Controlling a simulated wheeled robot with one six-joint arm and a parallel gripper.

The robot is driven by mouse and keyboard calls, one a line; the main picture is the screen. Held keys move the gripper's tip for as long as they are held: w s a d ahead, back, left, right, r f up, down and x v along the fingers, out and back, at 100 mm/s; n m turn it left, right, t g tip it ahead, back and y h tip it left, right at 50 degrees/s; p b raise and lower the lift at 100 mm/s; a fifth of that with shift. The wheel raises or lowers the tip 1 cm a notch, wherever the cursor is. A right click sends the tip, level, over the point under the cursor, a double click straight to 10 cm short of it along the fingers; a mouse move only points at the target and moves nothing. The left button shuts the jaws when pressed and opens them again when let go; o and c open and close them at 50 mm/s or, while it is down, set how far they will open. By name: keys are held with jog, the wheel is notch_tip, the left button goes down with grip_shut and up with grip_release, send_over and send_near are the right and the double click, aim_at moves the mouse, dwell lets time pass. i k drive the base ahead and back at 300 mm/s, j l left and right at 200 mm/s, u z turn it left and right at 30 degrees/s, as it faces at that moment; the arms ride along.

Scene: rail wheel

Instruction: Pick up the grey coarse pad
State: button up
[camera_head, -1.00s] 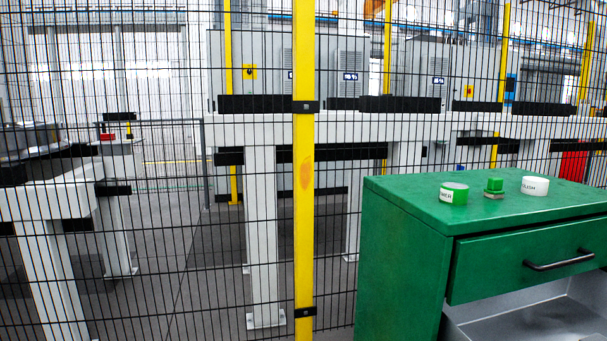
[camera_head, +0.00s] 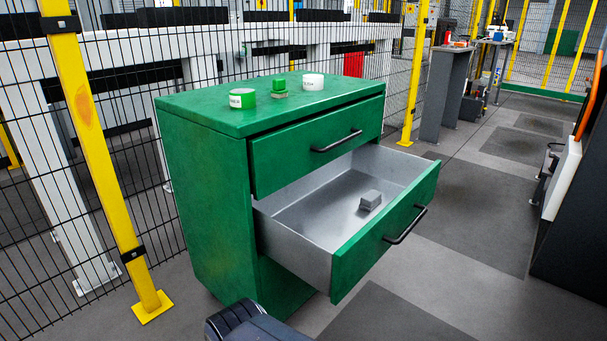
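A small grey block (camera_head: 370,200), which looks like the grey coarse pad, lies on the floor of the open lower drawer (camera_head: 300,235), toward its front right. On the cabinet top a green pad (camera_head: 280,84) sits on a greyish block, between a green-and-white labelled ring (camera_head: 242,98) and a white labelled ring (camera_head: 313,81). No gripper fingers show. Only a dark part that appears to be mine shows at the bottom edge, well below and apart from the drawer.
The green cabinet (camera_head: 215,200) stands beside a mesh fence with a yellow post (camera_head: 95,150). Its upper drawer (camera_head: 320,140) is shut. The pulled-out lower drawer juts into the floor space. A dark machine (camera_head: 575,220) stands at the right edge. Grey floor between them is clear.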

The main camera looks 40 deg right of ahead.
aim_at(369, 202)
jog(key=l+z, duration=0.15)
jog(key=z, duration=0.9)
jog(key=j+z, duration=0.1)
jog(key=z, duration=0.65)
